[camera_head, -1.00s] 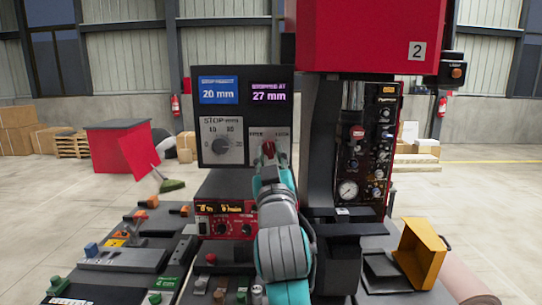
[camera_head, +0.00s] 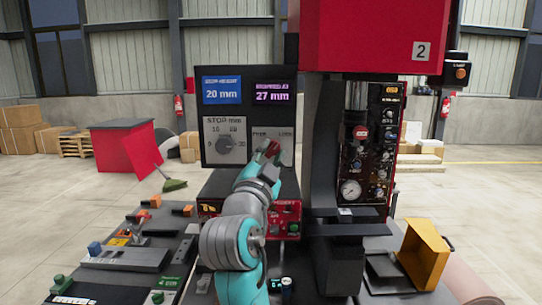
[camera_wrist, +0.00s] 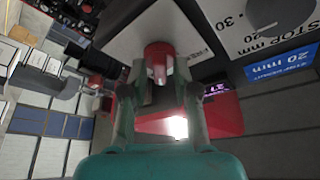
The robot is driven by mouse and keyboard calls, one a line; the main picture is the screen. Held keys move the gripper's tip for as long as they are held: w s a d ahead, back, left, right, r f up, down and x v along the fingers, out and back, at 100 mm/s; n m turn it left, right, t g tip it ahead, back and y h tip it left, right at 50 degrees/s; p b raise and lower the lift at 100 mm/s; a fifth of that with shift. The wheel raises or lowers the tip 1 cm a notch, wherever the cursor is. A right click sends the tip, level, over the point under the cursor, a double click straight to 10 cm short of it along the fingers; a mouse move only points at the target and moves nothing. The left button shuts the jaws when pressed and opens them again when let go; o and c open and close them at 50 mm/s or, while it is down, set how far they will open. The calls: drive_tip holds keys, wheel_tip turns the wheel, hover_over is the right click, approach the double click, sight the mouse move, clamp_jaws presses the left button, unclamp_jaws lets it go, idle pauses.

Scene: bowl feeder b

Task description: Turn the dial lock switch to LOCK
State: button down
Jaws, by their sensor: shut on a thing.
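The dial lock switch (camera_head: 270,149) is a red knob on a light plate, with FREE printed at its upper left and LOCK at its upper right. In the head view its visible red part leans up and to the right, toward LOCK. The knob also shows in the wrist view (camera_wrist: 158,58), with a pale pointer ridge between my fingers. My gripper (camera_wrist: 158,85) is shut on the knob, one finger on each side. My arm covers the lower part of the plate in the head view.
The STOP mm dial (camera_head: 226,144) is just left of the switch. Above are a blue 20 mm display (camera_head: 221,90) and a 27 mm display (camera_head: 271,92). A dark column (camera_head: 322,170) and gauge panel (camera_head: 376,150) stand close on the right.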

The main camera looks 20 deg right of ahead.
drive_tip(key=shift+r+m+g, duration=0.1)
drive_tip(key=shift+m+g, duration=0.3)
drive_tip(key=shift+m, duration=0.7)
drive_tip(key=c, duration=1.2)
unclamp_jaws()
drive_tip(key=shift+w+h, duration=0.1)
drive_tip(key=shift+h, duration=0.3)
drive_tip(key=shift+o, duration=0.2)
drive_tip(key=v, duration=1.2)
drive_tip(key=shift+r, duration=0.1)
